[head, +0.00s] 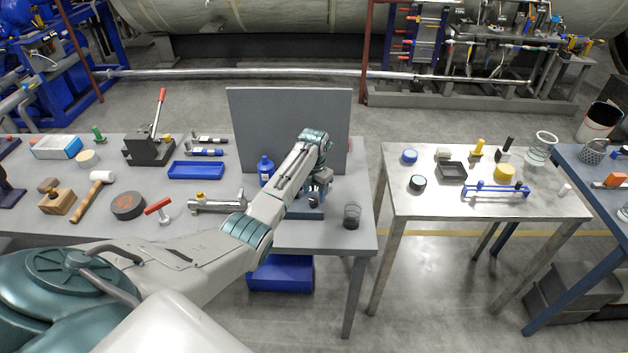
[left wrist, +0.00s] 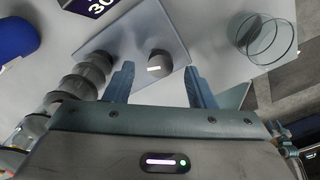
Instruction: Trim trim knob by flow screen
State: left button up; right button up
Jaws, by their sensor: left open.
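The trim knob (left wrist: 159,63), round and grey with a white mark on its face, stands on a grey plate (left wrist: 125,42) in the left wrist view. My left gripper (left wrist: 159,70) is open, with one finger on each side of the knob and a gap showing on both sides. The flow screen (left wrist: 92,5) is cut off at the top edge of that view; a white "30" shows on its dark face. In the head view my left gripper (head: 318,188) is over the right end of the long table and hides the knob. My right gripper is not in view.
Ribbed pipework (left wrist: 80,80) is close to the left finger. A blue bottle (head: 265,170) and an upright grey panel (head: 255,115) stand near my arm.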

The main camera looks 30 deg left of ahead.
aim_at(314, 200)
pick_arm(q)
notch_tip(314, 200, up, 8)
jog(key=b, duration=0.2)
jog(key=shift+f, duration=0.15)
